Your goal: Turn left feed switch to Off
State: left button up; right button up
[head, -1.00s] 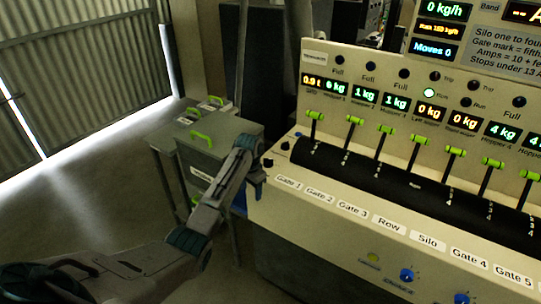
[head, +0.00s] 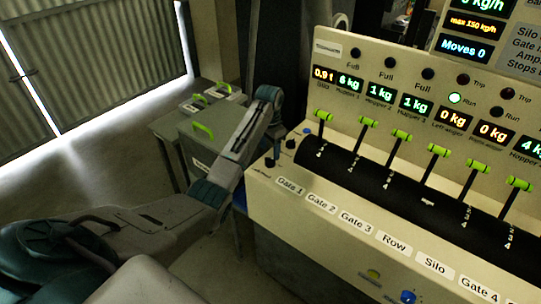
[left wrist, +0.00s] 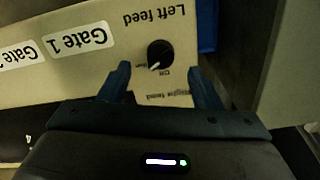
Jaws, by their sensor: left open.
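The left feed switch is a round black knob (left wrist: 160,54) on the cream panel, with "Left feed" printed beside it, upside down in the left wrist view. Its white pointer mark is toward the lower left there; the small position labels are hard to read. In the head view the knob (head: 270,162) is at the panel's left end, near the Gate 1 label. My left gripper (left wrist: 160,70) is open, its two dark blue fingers apart on either side of the knob in view, apparently above it. In the head view the left gripper (head: 276,132) is small and partly hidden by its arm. My right gripper is out of view.
Several green-handled levers (head: 323,115) rise from the black cover to the right. A grey cabinet (head: 205,140) with green handles stands left of the panel. Open floor (head: 70,185) lies further left.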

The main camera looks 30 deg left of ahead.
aim_at(270, 161)
pick_arm(q)
jog(key=f, duration=0.3)
jog(key=shift+w+f+p, duration=0.1)
jog(key=shift+w+p, duration=0.1)
jog(key=shift+p, duration=0.1)
notch_tip(270, 161, down, 2)
jog(key=c, duration=0.7)
jog(key=shift+c, duration=1.4)
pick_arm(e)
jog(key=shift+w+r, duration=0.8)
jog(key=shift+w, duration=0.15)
